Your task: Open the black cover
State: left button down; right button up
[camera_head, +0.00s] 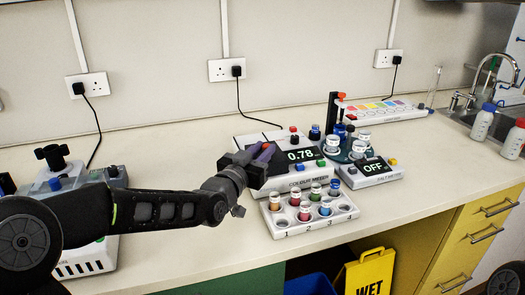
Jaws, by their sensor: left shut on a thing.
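The white colour meter (303,183) stands on the bench near the middle, with a dark display reading 0.78. My left arm comes in from the left, and my left gripper (254,160) is at the meter's left side. It is shut on the black cover (258,175), a dark block beside the display. The fingertips and cover are both dark and overlap, so the exact grip and how far the cover stands open are hard to tell. Small orange and purple parts show at the fingertips. My right gripper is not in view.
A white rack (312,220) of coloured vials stands close in front of the meter. A grey device (62,180) stands at left, partly behind my arm. Bottles (483,122) stand by the sink. The bench front right is clear.

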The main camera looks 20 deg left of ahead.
pick_arm(q)
jog(key=w+a, duration=0.1)
jog(key=w+a+b, duration=0.1)
jog(key=w, duration=0.1)
jog(key=shift+w+f, duration=0.1)
jog(key=c, duration=1.3)
grip_release()
jog(key=shift+o, duration=0.2)
jog(key=b+v, duration=0.1)
jog(key=v, duration=0.6)
jog(key=shift+s, duration=0.4)
jog(key=shift+o, duration=0.3)
jog(key=shift+a, duration=0.1)
